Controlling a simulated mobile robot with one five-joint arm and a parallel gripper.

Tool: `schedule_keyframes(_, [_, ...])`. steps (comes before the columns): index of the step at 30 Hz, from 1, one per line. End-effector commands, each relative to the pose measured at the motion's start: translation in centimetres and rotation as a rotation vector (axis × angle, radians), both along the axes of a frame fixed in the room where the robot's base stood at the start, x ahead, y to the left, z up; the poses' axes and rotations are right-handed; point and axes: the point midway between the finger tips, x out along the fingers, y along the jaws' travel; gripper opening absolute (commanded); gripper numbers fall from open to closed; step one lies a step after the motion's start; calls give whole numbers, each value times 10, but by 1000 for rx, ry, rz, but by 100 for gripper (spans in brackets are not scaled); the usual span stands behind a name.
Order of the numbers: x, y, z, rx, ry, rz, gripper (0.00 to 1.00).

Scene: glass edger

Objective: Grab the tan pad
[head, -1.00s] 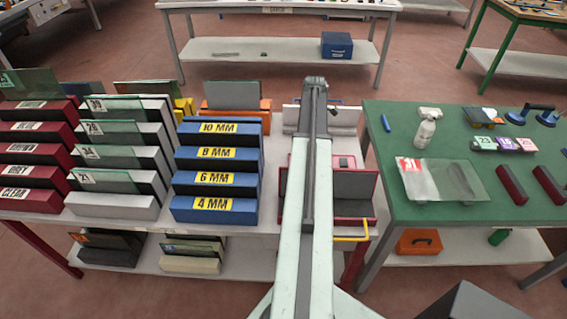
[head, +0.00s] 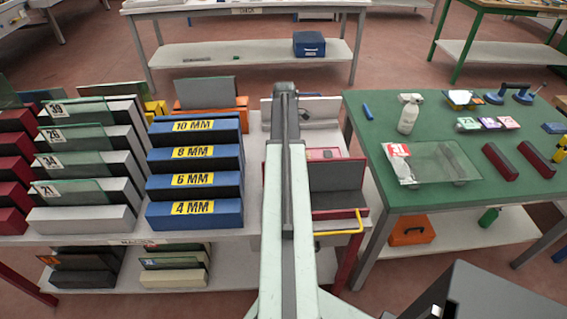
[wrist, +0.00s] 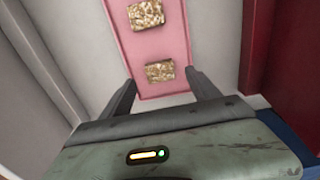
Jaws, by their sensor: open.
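In the wrist view, two speckled tan-gold pads lie on a pink strip: a near pad (wrist: 160,72) and a far pad (wrist: 146,14). I cannot tell whether either is the tan pad meant. My gripper (wrist: 163,82) is open, with its dark fingers apart. The near pad shows between and just beyond the fingertips, with no visible contact. In the head view, a small pink patch (head: 327,153) shows just right of my arm, above a dark red tray; its details are too small to tell. My gripper is not distinguishable there.
A pale wall (wrist: 60,60) and a dark red surface (wrist: 284,45) flank the pink strip in the wrist view. In the head view, blue labelled racks (head: 195,180) stand left of my arm. A green table (head: 470,145) with a spray bottle (head: 409,114) stands right.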

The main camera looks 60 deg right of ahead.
Motion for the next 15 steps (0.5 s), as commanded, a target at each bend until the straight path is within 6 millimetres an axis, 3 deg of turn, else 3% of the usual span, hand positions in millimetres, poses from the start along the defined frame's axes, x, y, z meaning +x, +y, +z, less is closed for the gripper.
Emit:
schedule_keyframes(1, [0,1,-18,0,0,0,71])
schedule_keyframes(4, [0,1,-34,0,0,0,71])
schedule_keyframes(12, [0,1,-35,0,0,0,71])
schedule_keyframes(13, [0,1,-35,0,0,0,68])
schedule_keyframes(15, [0,1,-35,0,0,0,49])
